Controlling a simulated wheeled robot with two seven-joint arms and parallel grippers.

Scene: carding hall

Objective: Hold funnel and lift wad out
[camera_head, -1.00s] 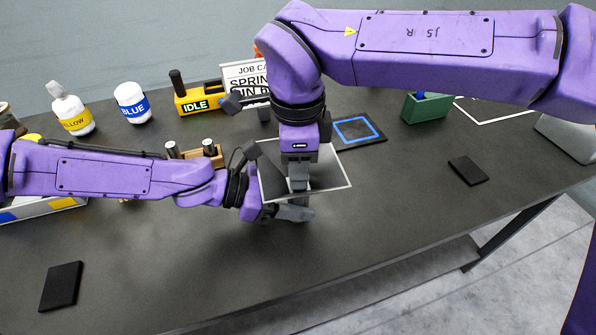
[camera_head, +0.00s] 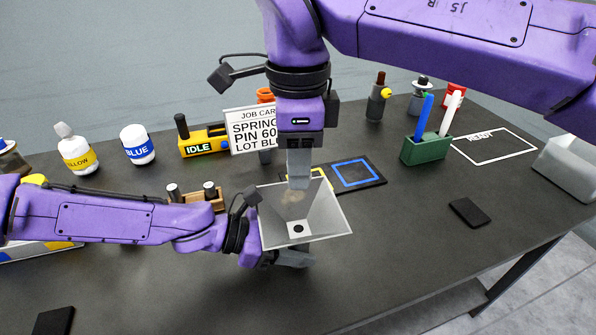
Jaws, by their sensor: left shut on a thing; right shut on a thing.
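A grey square funnel (camera_head: 330,219) with a pale rim stands near the middle of the table. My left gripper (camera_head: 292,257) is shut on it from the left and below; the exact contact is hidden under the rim. A dark hole shows in the funnel's pale bottom. My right gripper (camera_head: 299,184) points straight down over the funnel's far part, shut on a small tan wad (camera_head: 293,198). The wad hangs just below the fingertips and is faint. It appears above the funnel's bottom; I cannot tell whether it clears the rim.
Behind the funnel lies a dark mat (camera_head: 375,179) with blue and yellow outlines. A job card (camera_head: 254,131), a yellow IDLE box (camera_head: 205,142) and two bottles stand at the back left. A green pen holder (camera_head: 427,149) and a black pad (camera_head: 470,212) are at right.

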